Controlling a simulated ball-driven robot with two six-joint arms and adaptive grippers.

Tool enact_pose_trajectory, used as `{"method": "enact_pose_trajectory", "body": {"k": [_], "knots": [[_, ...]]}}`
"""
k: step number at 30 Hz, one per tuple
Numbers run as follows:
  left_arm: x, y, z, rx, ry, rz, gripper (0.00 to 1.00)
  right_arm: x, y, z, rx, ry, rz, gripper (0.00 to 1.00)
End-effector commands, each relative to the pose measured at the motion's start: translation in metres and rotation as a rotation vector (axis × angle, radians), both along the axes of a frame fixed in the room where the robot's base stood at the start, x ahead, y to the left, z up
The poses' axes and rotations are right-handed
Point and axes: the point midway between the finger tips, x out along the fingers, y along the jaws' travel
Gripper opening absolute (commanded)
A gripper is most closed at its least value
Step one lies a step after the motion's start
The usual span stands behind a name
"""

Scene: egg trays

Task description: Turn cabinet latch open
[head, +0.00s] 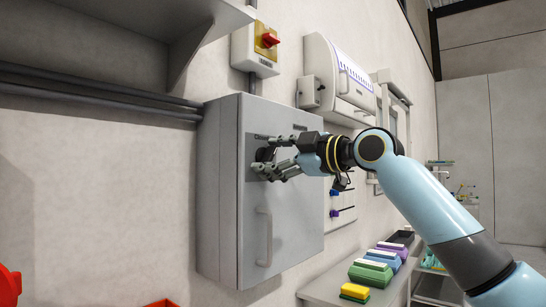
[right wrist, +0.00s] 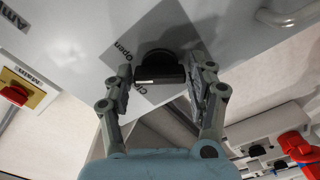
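The grey wall cabinet (head: 225,215) has its door closed, with a long handle (head: 264,238) low on the door. The black latch knob (right wrist: 160,66) sits on a dark label plate with "Open" printed at its left; a pale line marks its near face. In the head view the knob (head: 265,153) is partly hidden by my fingers. My right gripper (head: 262,156) is at the door. In the right wrist view my right gripper (right wrist: 161,72) is open, with one finger on each side of the knob and small gaps between. My left gripper is not in view.
A switch box with a red knob (head: 269,40) is above the cabinet. A shelf (head: 205,35) juts out at upper left. A bench (head: 325,288) with colored boxes (head: 371,272) stands below at the right. A red object (head: 8,285) shows at lower left.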

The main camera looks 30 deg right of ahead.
Motion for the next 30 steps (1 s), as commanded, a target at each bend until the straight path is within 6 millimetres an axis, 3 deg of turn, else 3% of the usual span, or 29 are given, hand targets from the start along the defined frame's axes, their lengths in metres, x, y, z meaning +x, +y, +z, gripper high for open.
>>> {"method": "enact_pose_trajectory", "body": {"k": [1, 9, 20, 30], "knots": [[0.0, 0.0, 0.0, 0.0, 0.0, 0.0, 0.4, 0.0, 0.0, 0.0, 0.0, 0.0, 0.0, 0.48], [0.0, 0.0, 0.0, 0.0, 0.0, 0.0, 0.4, 0.0, 0.0, 0.0, 0.0, 0.0, 0.0, 0.17], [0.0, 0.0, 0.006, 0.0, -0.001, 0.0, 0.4, 0.0, 0.0, 0.001, 0.066, 0.031, 0.0, 0.17], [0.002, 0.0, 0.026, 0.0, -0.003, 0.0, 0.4, 0.0, 0.0, 0.002, 0.308, 0.138, 0.0, 0.17]]}}
